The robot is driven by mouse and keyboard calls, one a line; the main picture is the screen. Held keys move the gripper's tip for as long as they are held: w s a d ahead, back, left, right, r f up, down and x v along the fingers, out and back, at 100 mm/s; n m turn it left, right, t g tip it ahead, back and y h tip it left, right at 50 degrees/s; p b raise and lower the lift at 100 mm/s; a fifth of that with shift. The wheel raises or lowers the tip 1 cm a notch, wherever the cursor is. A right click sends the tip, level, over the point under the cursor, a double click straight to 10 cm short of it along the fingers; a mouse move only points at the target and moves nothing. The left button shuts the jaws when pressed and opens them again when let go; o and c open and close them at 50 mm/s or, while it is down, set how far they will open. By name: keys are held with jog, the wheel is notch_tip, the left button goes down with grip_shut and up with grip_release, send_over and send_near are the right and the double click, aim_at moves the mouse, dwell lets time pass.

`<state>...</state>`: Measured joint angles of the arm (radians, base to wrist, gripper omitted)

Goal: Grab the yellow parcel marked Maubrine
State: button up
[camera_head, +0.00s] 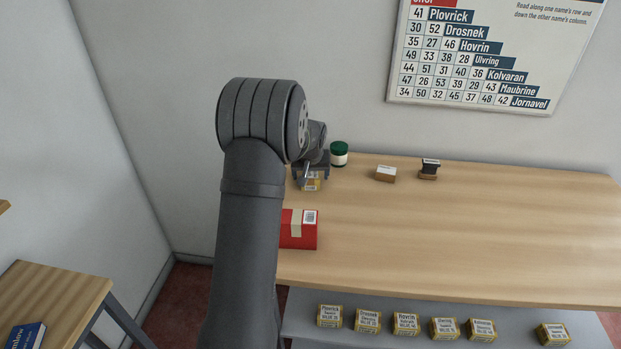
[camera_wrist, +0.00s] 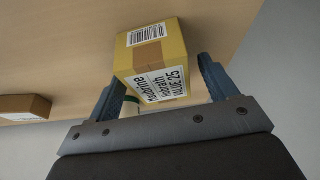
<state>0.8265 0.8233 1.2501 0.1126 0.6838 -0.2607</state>
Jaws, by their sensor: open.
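Several yellow parcels (camera_head: 406,324) line a lower shelf. The counter's right side is clear.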

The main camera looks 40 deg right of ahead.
jog(key=c, duration=1.1)
jog(key=shift+c, duration=0.2)
jog(key=shift+r, duration=0.1)
